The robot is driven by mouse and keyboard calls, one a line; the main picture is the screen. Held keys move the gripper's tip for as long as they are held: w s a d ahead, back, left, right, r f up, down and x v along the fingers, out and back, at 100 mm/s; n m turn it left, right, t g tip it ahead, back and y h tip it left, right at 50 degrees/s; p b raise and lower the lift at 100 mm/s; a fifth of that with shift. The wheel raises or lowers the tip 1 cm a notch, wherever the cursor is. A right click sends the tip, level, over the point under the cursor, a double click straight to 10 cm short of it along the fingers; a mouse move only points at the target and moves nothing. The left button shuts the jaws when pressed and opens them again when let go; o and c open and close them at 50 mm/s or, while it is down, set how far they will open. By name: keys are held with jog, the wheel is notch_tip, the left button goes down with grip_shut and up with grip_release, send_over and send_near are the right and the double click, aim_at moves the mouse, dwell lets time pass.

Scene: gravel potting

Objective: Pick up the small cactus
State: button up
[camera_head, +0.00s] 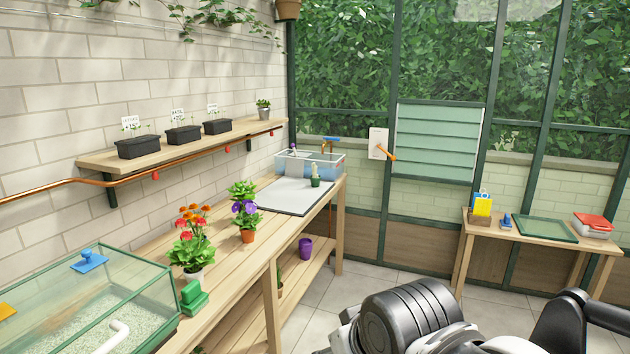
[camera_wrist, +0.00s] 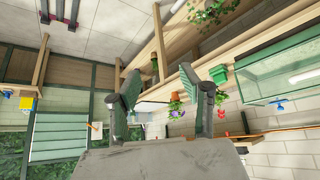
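In the head view my gripper's fingers are not clearly seen.
A green block (camera_head: 194,298) and a glass tank (camera_head: 140,300) are nearer. A wall shelf (camera_head: 150,160) runs above. A side table (camera_head: 530,238) is at right.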

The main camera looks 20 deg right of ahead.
jog(key=o, duration=0.8)
jog(key=shift+w+d, duration=0.1)
